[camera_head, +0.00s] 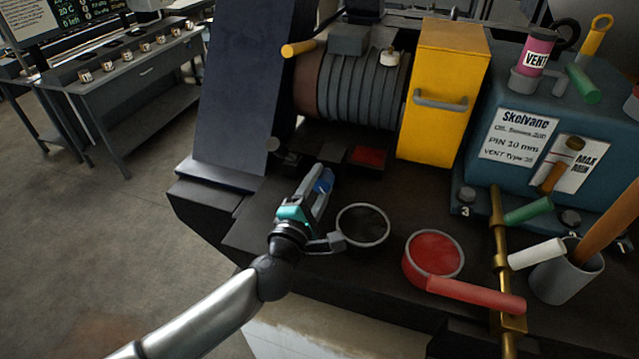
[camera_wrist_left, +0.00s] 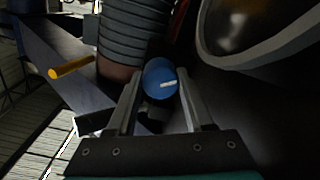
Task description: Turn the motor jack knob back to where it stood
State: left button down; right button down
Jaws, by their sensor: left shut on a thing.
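The motor jack knob (camera_wrist_left: 157,74) is a round blue knob with a white mark, seen nearly face-on in the left wrist view. The white mark points to the right and slightly up. The knob also shows as a small blue patch (camera_head: 324,185) in the head view, in front of the ribbed motor (camera_head: 352,88). My left gripper (camera_wrist_left: 160,86) is shut on the knob, one finger on each side of it. In the head view the left gripper (camera_head: 319,180) reaches in low over the dark bench. My right gripper is not in view.
A grey-rimmed ring (camera_head: 362,226) sits close to the right of my left wrist. A red cup with a handle (camera_head: 434,258), a brass pipe (camera_head: 499,250) and a yellow box (camera_head: 444,90) stand further right. A yellow lever (camera_head: 299,48) sticks out from the motor's left.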

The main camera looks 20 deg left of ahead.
pick_arm(q)
jog(key=m, duration=0.6)
dwell(0.6)
jog(key=shift+c, duration=1.4)
grip_release()
jog(key=s, duration=0.4)
jog(key=s+b, duration=0.1)
jog(key=s, duration=0.9)
jog(key=shift+s+a+r+b, duration=0.15)
jog(key=shift+a+b, duration=0.15)
jog(key=shift+s+r, duration=0.1)
jog(key=shift+s, duration=0.4)
